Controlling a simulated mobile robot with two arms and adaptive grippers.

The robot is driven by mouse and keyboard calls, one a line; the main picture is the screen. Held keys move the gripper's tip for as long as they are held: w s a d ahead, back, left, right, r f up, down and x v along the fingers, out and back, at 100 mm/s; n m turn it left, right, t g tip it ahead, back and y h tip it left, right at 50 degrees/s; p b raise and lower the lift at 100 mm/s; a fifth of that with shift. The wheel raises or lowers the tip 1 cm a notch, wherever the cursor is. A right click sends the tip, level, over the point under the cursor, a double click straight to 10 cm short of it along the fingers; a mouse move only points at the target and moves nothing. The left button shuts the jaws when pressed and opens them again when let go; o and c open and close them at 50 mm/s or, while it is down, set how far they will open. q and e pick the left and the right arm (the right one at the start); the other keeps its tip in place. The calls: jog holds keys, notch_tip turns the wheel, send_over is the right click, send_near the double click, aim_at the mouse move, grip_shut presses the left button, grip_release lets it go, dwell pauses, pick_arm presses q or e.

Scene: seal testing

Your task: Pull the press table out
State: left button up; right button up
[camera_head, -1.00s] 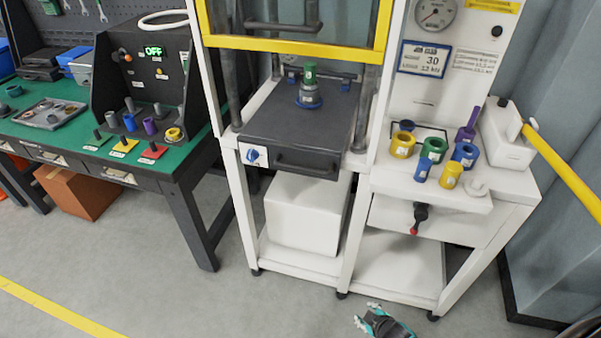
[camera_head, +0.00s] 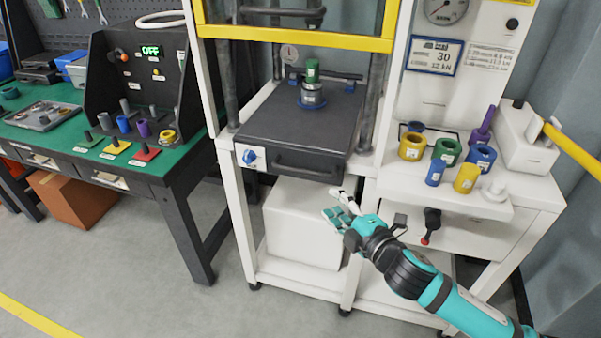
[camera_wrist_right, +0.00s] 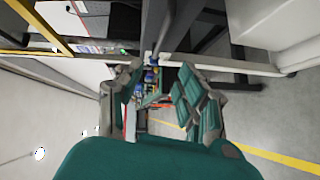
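The press table (camera_head: 300,121) is a dark grey slab inside the white press frame, with a black bar handle (camera_head: 306,172) on its front edge. A green and grey part (camera_head: 312,88) stands upright on it. My right gripper (camera_head: 337,207) is teal, just below and to the right of the handle, apart from it, in front of the white box. Its fingers are spread with a gap between them, and the right wrist view also shows the fingers apart (camera_wrist_right: 160,100) with nothing held. My left gripper is not in view.
A yellow guard bar (camera_head: 290,37) crosses above the table. A blue knob (camera_head: 249,156) sits left of the handle. Coloured rings and cylinders stand on the white shelf (camera_head: 400,184) at right, above a red-tipped lever (camera_head: 431,225). The floor in front is clear.

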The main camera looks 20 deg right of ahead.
aim_at(302, 173)
jog(key=p+x, duration=0.1)
jog(key=x, duration=1.6)
jog(key=shift+w+f, duration=0.1)
jog(key=shift+c, duration=0.3)
grip_shut()
